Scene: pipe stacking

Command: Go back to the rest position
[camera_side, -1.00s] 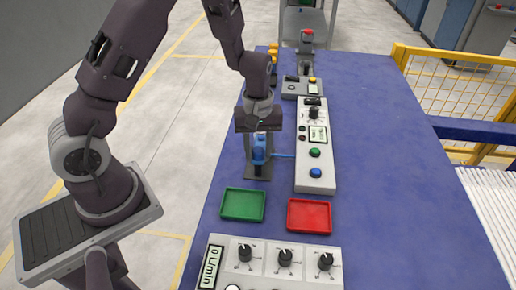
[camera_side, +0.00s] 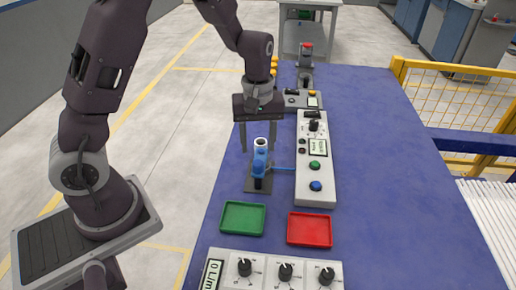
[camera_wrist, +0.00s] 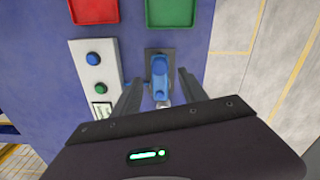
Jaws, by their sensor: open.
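My gripper (camera_side: 258,146) is open and empty, pointing down just above and behind a blue fitting (camera_side: 261,163). The fitting stands upright on a small dark base plate (camera_side: 257,186), with a pale ring (camera_side: 260,142) at its top. The fingertips are apart on both sides and do not appear to touch it. In the wrist view my gripper (camera_wrist: 159,84) has its two fingers spread, with the blue fitting (camera_wrist: 159,68) between and beyond them.
A grey control panel (camera_side: 315,185) with buttons stands close to the right of the fitting. A green tray (camera_side: 242,218) and a red tray (camera_side: 310,229) lie in front. A knob panel (camera_side: 300,277) is at the near edge. The blue table (camera_side: 400,180) is clear on the right.

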